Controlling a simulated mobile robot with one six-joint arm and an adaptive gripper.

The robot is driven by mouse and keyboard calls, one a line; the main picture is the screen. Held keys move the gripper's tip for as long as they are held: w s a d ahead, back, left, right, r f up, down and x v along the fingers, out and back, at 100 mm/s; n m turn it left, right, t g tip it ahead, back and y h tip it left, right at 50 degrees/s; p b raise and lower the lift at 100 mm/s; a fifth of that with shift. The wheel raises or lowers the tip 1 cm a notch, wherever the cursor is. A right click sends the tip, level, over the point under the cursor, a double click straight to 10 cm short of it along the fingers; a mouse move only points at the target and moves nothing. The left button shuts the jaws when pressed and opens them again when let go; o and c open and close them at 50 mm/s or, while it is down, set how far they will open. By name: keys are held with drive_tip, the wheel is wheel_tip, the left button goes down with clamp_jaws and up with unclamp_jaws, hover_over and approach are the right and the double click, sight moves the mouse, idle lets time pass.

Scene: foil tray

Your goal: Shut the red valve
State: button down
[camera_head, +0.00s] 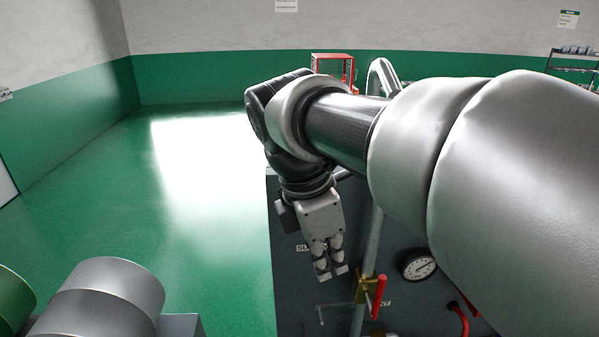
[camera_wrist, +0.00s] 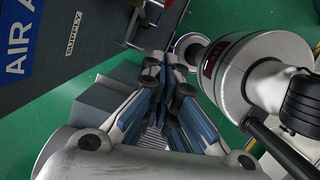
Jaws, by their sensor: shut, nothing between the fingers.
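The red valve handle (camera_head: 379,296) sits on a brass valve body (camera_head: 363,289) on a grey pipe (camera_head: 372,245) in front of a dark panel. The handle looks roughly in line with the pipe in the head view. My gripper (camera_head: 334,273) is shut and empty, pointing down, just left of the pipe and a little above the valve in the picture. It appears apart from the handle, though the depth between them is hard to judge. In the wrist view, my gripper's fingers (camera_wrist: 168,68) are together, and I cannot clearly make out the red handle.
The dark panel (camera_head: 300,295) carries a round gauge (camera_head: 418,265) right of the valve and a red curved part (camera_head: 461,320) partly hidden by my arm. A thin grey rod (camera_head: 335,305) lies left of the valve. Green floor (camera_head: 200,270) is open at left.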

sight(378, 298)
drive_tip(key=w+d+f, duration=0.1)
drive_tip(key=d+f, duration=0.5)
drive_tip(key=f, duration=0.3)
drive_tip(key=shift+w+f, duration=0.15)
drive_tip(key=shift+d, duration=0.15)
drive_tip(key=shift+d+r+y+p, duration=0.2)
drive_tip(key=shift+d+y+p, duration=0.2)
drive_tip(key=shift+y+p, duration=0.1)
